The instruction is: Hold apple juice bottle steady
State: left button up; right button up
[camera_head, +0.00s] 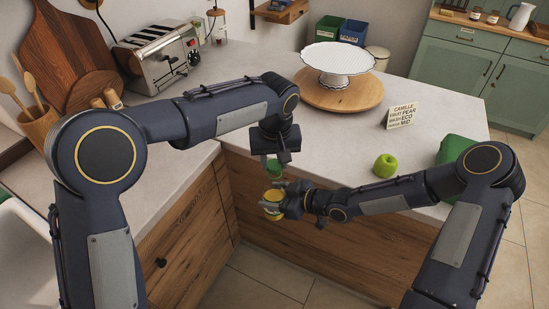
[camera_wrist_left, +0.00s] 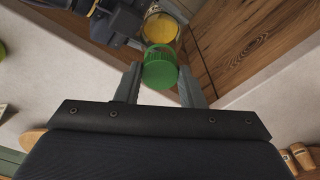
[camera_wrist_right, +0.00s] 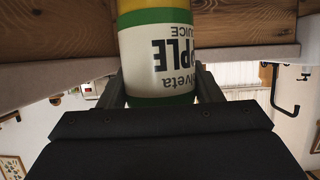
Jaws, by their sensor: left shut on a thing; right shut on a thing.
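The apple juice bottle (camera_head: 272,196) has a yellow body, a white label and green bands. My right gripper (camera_head: 281,199) is shut on it and holds it in front of the counter's edge. In the right wrist view the bottle's label (camera_wrist_right: 162,52) reads upside down, between the two fingers. My left gripper (camera_head: 273,160) is above the bottle, pointing down, shut on a ribbed green cap (camera_wrist_left: 159,68). In the left wrist view the cap appears apart from the bottle, whose round yellow top (camera_wrist_left: 161,28) shows beyond it. The bottle's lower end is partly hidden.
On the white counter (camera_head: 330,150) are a green apple (camera_head: 385,165), a small sign (camera_head: 401,115), a white cake stand (camera_head: 338,60) on a wooden board and a toaster (camera_head: 158,57). A green object (camera_head: 458,149) is partly behind my right arm. Wooden cabinet fronts lie below the bottle.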

pick_arm(q)
jog(key=shift+f, duration=0.55)
dwell(0.4)
